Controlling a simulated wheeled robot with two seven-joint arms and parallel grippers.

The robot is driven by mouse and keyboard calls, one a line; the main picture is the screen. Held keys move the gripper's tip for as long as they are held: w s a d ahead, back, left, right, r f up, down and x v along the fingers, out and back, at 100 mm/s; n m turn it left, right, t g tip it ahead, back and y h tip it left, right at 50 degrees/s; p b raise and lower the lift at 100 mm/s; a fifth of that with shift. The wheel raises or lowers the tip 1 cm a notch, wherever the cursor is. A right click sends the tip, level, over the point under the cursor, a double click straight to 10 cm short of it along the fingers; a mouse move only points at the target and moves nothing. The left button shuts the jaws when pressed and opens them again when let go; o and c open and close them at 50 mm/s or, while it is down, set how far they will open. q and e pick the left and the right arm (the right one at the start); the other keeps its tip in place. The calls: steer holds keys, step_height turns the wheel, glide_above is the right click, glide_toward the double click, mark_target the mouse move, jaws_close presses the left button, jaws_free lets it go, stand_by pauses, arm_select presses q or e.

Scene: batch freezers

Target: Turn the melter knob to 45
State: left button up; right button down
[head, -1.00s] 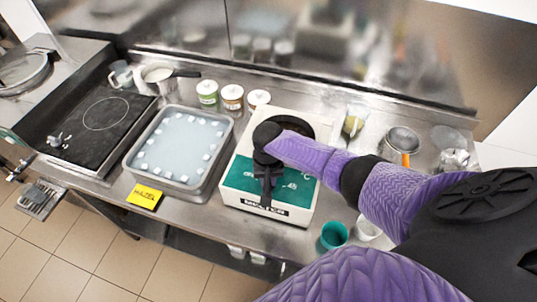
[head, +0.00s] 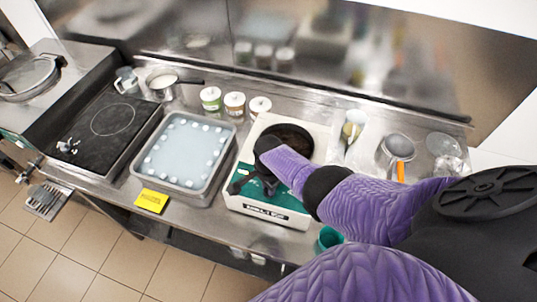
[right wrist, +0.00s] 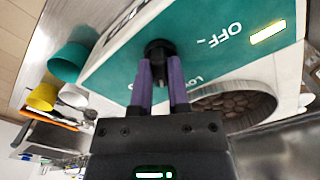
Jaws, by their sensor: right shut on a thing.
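The melter (head: 268,208) is a white box with a green front panel and a round dark well in its top, in the middle of the counter. My right gripper (head: 258,188) is over the panel and hides the knob in the head view. In the right wrist view, the gripper (right wrist: 161,82) is shut on the black knob (right wrist: 158,47), one finger on each side. The word OFF and a yellow mark show on the green panel (right wrist: 190,55). The knob's pointer and the 45 mark cannot be made out. My left gripper is out of view.
A tray of white cubes (head: 150,178) and a yellow sign (head: 151,201) are left of the melter. Lidded jars (head: 235,104) stand behind it. A teal cup (head: 329,238) is close to its right, and a metal pot (head: 397,148) is farther right.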

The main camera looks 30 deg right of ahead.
steer(key=m, duration=0.3)
steer(key=shift+w+r+m, duration=0.1)
steer(key=shift+m, duration=0.2)
steer(key=shift+m+p, duration=0.3)
steer(key=shift+m, duration=1.5)
steer(key=shift+d, duration=0.1)
steer(key=c, duration=0.6)
jaws_free()
step_height(320, 180, up, 10)
steer(key=p, duration=0.8)
